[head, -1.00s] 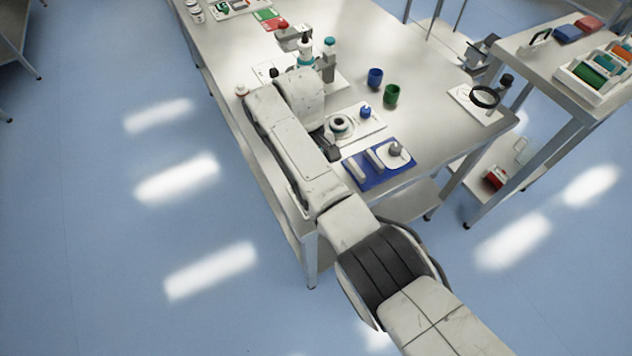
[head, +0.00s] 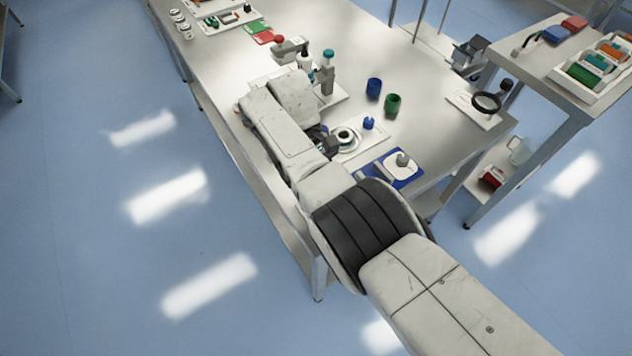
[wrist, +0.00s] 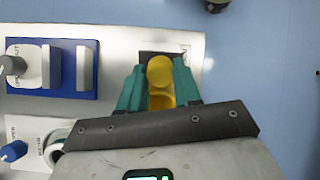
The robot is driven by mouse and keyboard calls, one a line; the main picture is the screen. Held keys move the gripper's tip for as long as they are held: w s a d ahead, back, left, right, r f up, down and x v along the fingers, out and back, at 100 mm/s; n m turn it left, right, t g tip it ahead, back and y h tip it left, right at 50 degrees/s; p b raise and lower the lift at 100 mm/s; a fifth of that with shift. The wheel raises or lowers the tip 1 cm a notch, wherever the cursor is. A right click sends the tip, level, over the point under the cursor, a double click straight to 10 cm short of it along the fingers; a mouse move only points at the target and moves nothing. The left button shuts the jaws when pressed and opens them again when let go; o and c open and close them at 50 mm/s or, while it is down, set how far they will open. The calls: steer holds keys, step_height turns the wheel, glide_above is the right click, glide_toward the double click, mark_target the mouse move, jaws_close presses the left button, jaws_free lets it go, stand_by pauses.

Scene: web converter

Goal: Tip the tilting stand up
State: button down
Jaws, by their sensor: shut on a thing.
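In the wrist view my gripper (wrist: 158,84) has teal fingers, shut on a yellow piece (wrist: 160,71) with a rounded top. The yellow piece sits over a small dark patch (wrist: 147,58) on a pale plate near the table edge. It may be a part of the tilting stand, but I cannot tell. In the head view my arm covers the gripper and the yellow piece. No other tilting stand can be told with certainty.
A blue plate (wrist: 87,90) with a grey knob (wrist: 13,66) lies left in the wrist view. Below it are a blue knob (wrist: 13,151) and a ring fixture (wrist: 58,148). Blue (head: 373,88) and green cups (head: 392,104) stand on the table. Blue floor lies beyond its edge.

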steer(key=shift+w+a+r, duration=0.1)
steer(key=shift+w+a, duration=0.05)
steer(key=shift+w, duration=0.05)
stand_by(0.5)
steer(key=c, duration=0.8)
jaws_free()
